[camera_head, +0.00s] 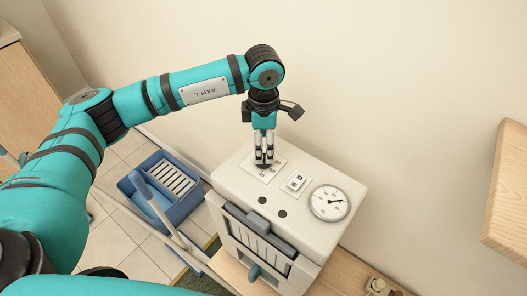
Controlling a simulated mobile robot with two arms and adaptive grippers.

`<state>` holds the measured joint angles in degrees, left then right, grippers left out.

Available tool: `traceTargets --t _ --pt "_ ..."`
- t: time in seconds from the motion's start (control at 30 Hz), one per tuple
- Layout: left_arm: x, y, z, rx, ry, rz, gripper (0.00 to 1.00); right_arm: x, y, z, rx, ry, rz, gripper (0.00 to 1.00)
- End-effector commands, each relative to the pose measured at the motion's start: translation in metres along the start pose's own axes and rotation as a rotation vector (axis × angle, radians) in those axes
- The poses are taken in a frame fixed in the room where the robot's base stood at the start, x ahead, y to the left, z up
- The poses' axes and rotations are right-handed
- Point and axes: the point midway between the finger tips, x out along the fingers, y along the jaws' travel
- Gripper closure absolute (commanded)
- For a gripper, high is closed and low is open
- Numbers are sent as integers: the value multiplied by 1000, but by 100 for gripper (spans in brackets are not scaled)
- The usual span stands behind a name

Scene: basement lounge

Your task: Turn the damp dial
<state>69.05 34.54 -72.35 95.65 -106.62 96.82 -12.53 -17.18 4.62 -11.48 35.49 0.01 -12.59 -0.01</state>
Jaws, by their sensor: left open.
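A white box-shaped machine (312,226) stands in the lower middle of the head view. My left gripper (264,163) points straight down over a small white labelled plate (252,171) on the machine's top, toward the back left. Its fingers are open, with their tips around or just above a small dark dial (263,168) on that plate. The fingers hide most of the dial, so I cannot tell whether they touch it or how it is turned. My right gripper is not in view.
Beside the dial plate are a small switch plate (296,183), two dark buttons and a round gauge (329,202). A blue bucket (184,207) with a handle stands on the tiled floor at left. A wooden shelf (509,200) juts in at right. The wall is close behind.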

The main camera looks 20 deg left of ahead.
Motion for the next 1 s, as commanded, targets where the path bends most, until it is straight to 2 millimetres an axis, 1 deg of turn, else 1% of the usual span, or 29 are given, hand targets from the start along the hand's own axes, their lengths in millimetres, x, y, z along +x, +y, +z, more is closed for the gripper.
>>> traceTargets --t 0.03,0.2,0.3,0.4,0.53,1.0 --pt "-13 1 0 0 -3 5 32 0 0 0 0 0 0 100" --pt "-46 0 0 1 -3 3 32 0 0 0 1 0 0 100" --pt "-60 0 0 1 -2 2 32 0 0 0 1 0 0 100" --pt "-68 0 0 1 0 1 32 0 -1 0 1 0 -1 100" --pt "-72 0 0 0 0 0 32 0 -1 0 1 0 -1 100" --pt "-72 0 0 0 0 0 32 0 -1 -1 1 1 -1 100"
